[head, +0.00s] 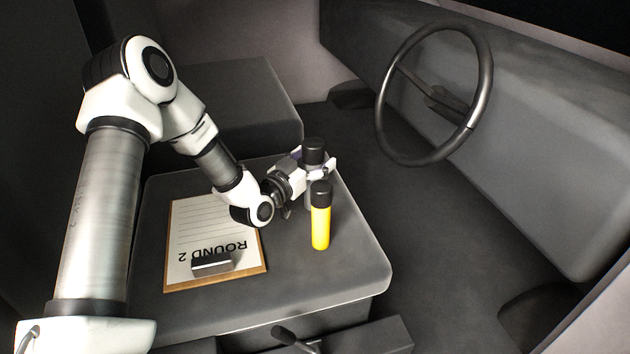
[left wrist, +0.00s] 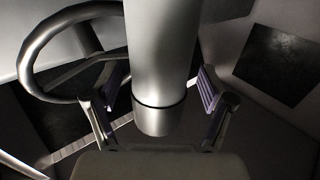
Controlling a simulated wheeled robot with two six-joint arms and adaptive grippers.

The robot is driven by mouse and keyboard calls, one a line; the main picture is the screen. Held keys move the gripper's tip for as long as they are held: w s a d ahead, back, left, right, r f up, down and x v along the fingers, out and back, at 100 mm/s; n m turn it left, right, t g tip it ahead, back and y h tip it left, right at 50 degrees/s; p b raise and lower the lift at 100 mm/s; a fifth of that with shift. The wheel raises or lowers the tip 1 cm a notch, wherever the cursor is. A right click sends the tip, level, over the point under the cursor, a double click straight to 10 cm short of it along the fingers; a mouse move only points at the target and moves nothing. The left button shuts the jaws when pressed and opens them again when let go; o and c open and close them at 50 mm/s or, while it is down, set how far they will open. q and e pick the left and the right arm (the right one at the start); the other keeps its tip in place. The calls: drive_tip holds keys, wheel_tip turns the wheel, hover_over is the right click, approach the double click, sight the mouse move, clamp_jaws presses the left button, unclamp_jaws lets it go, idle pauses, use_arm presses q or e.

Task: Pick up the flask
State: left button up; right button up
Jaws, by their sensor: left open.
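The flask (head: 313,149), a grey cylinder with a black cap, stands upright on the seat, largely hidden by my gripper and a yellow cylinder. My left gripper (head: 319,168) is at the flask, below its cap, with its jaws open around it. In the left wrist view the grey flask (left wrist: 162,60) fills the space between the two fingers of the left gripper (left wrist: 156,97). A gap shows on each side of it there. My right gripper is not in view.
A yellow cylinder with a black top (head: 320,222) stands upright close in front of the flask. A clipboard (head: 257,264) marked "ROUND 2" lies to the left on the seat (head: 352,270). A steering wheel (head: 481,107) is at the right. A black lever (head: 288,336) is at the front.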

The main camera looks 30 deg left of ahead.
use_arm(q)
drive_tip(key=shift+w+a, duration=0.1)
drive_tip(key=shift+w, duration=0.05)
drive_tip(key=shift+s+r, duration=0.1)
drive_tip(key=shift+s, duration=0.1)
drive_tip(key=shift+s+r, duration=0.15)
drive_tip(key=shift+s, duration=0.05)
drive_tip(key=c, duration=0.4)
drive_tip(key=shift+s+d+r, duration=0.1)
drive_tip(key=shift+d, duration=0.1)
drive_tip(key=c, duration=0.6)
clamp_jaws()
